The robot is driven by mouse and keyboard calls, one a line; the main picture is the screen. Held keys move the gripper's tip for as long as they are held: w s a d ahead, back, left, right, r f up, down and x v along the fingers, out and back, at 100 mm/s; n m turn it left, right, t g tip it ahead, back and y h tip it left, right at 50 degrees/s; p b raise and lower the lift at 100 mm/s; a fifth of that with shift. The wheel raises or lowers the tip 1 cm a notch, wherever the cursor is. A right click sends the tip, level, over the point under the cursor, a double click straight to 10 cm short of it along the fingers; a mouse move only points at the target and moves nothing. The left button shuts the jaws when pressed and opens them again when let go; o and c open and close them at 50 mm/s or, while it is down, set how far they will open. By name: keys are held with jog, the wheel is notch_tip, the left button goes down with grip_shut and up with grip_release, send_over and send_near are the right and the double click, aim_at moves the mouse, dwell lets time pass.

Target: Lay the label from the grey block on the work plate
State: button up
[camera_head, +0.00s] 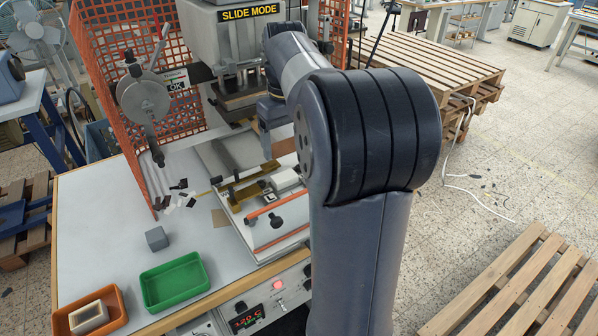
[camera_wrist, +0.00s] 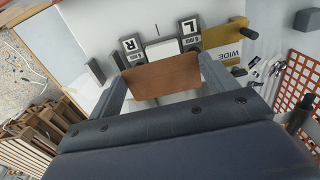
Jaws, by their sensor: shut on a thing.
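In the wrist view my gripper (camera_wrist: 161,76) is shut on a brown label (camera_wrist: 158,78), which spans between the two fingers. Beyond the label lies the white work plate (camera_wrist: 162,50), between dark blocks marked R and L; the label hides its near part. In the head view the work plate (camera_head: 285,180) sits on the press slide, and my gripper (camera_head: 270,112) is above and behind it, mostly covered by my arm. The label cannot be made out there. The grey block (camera_head: 157,238) stands on the table at left, its top bare.
A green tray (camera_head: 174,284) and an orange tray (camera_head: 118,302) with a pale box stand at front left. The press head (camera_head: 230,35) and orange mesh guard (camera_head: 95,62) are close to my arm. A tan flat piece (camera_head: 221,219) lies left of the slide.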

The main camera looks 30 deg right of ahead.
aim_at(287, 149)
notch_tip(287, 149, down, 9)
jog(key=shift+r, duration=0.15)
dwell(0.4)
jog(key=shift+f, duration=0.2)
jog(key=o, duration=0.9)
notch_tip(287, 149, up, 12)
jog(key=shift+r, duration=0.25)
